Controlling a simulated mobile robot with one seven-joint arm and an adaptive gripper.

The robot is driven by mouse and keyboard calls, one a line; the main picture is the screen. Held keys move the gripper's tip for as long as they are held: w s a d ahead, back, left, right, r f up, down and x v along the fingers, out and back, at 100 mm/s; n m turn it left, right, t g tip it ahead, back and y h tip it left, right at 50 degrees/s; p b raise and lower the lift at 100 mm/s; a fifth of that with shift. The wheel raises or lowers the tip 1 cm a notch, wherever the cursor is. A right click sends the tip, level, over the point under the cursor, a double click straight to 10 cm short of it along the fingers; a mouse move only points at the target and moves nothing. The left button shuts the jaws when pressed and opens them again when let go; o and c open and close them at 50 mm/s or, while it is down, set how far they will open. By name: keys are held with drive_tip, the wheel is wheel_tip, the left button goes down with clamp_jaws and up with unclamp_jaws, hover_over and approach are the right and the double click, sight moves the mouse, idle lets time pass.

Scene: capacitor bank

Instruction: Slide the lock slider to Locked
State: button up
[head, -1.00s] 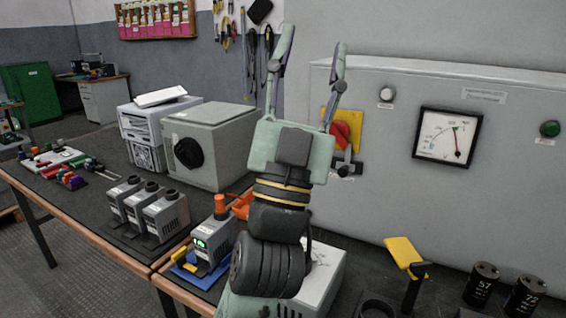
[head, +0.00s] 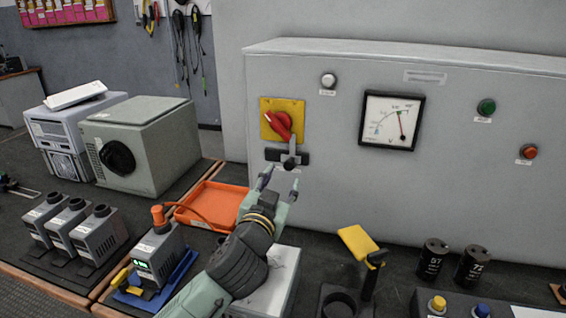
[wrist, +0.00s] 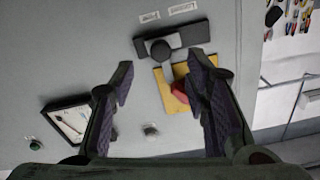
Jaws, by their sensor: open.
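The lock slider (head: 289,157) is a dark bar with a knob and a small grey lever, on the grey cabinet front just below the red rotary switch (head: 278,124) on its yellow plate (head: 294,106). My gripper (head: 279,181) is open and empty, just below and in front of the slider in the head view. In the wrist view the slider's round knob (wrist: 161,51) lies beyond the open fingers (wrist: 165,90), between their tips and apart from them.
The cabinet (head: 430,190) carries a dial meter (head: 391,120), a white button (head: 328,80), a green one (head: 487,106) and a red one (head: 529,152). An orange tray (head: 212,204), a yellow-topped tool (head: 361,244) and black capacitors (head: 432,258) stand on the bench below.

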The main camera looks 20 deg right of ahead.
sight(288, 167)
drive_tip(key=p+x, duration=0.2)
drive_tip(key=x, duration=0.5)
drive_tip(key=shift+w+d, duration=0.2)
drive_tip(key=shift+w, duration=0.1)
drive_tip(key=shift+c, duration=0.2)
clamp_jaws()
idle(0.3)
